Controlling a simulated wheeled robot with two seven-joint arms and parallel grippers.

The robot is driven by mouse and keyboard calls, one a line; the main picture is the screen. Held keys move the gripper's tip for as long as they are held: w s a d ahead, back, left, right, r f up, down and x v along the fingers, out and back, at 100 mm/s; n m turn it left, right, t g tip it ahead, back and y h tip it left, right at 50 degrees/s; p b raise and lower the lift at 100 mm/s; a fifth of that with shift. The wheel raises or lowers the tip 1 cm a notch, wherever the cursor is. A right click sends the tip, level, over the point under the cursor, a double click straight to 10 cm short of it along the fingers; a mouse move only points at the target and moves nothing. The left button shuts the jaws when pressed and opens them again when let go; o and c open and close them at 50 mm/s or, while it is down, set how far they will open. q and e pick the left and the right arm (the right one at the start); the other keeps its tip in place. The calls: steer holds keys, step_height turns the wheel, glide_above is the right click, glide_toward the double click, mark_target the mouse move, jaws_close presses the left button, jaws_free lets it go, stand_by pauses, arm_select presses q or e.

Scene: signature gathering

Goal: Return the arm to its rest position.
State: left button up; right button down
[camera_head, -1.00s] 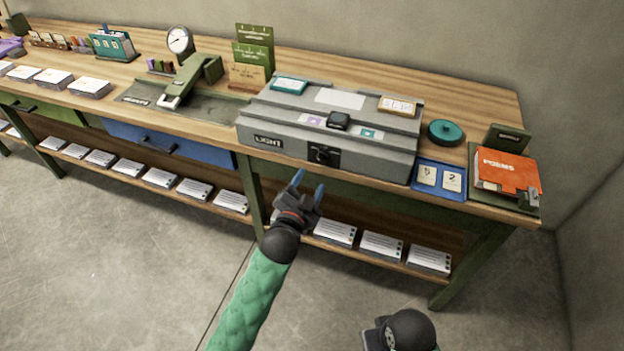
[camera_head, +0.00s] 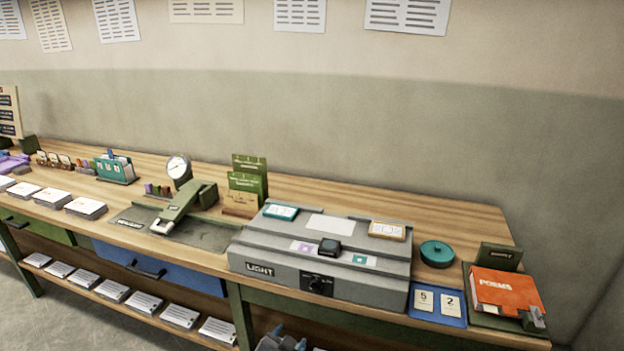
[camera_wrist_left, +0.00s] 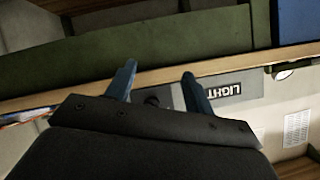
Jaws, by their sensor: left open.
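My left gripper (camera_head: 288,341) shows only at the bottom edge of the head view, in front of the workbench (camera_head: 390,328) and below its top. In the left wrist view its two blue fingers (camera_wrist_left: 158,84) stand apart with nothing between them. The grey box marked LIGHT (camera_head: 322,283) lies beyond the fingers and also shows in the left wrist view (camera_wrist_left: 240,92), upside down. My right gripper is outside both views.
Paper stacks (camera_head: 180,315) lie on the lower shelf. Floor (camera_head: 60,320) shows at lower left.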

arm_select(q)
steer(key=s+a+f+n+g, duration=0.1)
steer(key=s+a+f+g, duration=0.2)
steer(key=s, duration=0.7)
steer(key=s+a+f+n+g, duration=0.2)
steer(key=s+f+g, duration=0.1)
steer(key=s, duration=0.8)
steer(key=s+a+f+n+g+y, duration=0.1)
steer(key=s+a+f+n+g, duration=0.1)
steer(key=s, duration=0.8)
steer(key=a+f+g, duration=0.1)
steer(key=g, duration=0.1)
steer(key=shift+s+a+f+g, duration=0.25)
steer(key=shift+a+f+g, duration=0.05)
steer(key=shift+f, duration=0.05)
